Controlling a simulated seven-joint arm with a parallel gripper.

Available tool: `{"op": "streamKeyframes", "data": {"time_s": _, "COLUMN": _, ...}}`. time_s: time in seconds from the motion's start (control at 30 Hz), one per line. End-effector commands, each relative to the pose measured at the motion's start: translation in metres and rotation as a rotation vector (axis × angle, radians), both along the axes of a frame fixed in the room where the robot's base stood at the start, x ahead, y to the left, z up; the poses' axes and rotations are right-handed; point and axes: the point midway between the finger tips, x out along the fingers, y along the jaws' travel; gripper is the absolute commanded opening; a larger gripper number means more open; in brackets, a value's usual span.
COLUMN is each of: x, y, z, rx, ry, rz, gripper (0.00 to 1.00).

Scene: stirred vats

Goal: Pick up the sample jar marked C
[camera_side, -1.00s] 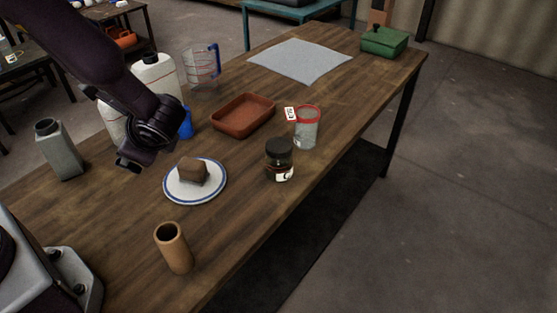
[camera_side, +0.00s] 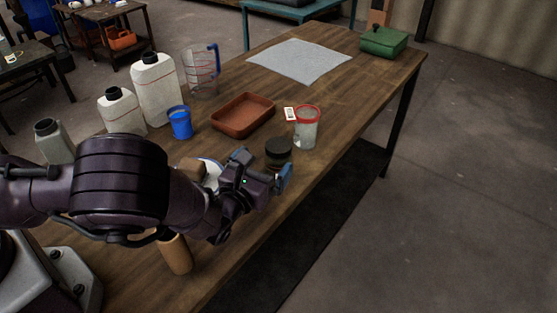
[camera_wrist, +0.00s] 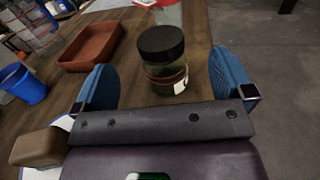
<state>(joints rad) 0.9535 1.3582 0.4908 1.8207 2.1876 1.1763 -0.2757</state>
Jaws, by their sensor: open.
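In the wrist view the jar (camera_wrist: 166,62) stands upright just ahead, between the lines of my two blue fingers. Its white label is partly visible, but the letter cannot be read now. My gripper (camera_side: 264,172) is open and low beside the jar, on its near side. In the wrist view the gap between the fingertips (camera_wrist: 160,85) is wide, and nothing is gripped.
A red-rimmed clear cup (camera_side: 306,128) with a tag stands just behind the jar. A terracotta tray (camera_side: 243,116), a blue cup (camera_side: 180,123) and white bottles (camera_side: 157,88) stand farther left. The plate (camera_side: 210,166) with a brown block is partly hidden by my arm.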

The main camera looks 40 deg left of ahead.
Motion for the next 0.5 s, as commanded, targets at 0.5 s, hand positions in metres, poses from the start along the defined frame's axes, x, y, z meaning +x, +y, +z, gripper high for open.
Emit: {"op": "streamKeyframes", "data": {"time_s": 0.5, "x": 0.031, "y": 0.006, "z": -0.038, "rx": -0.002, "ry": 0.0, "rz": 0.004, "gripper": 0.99}}
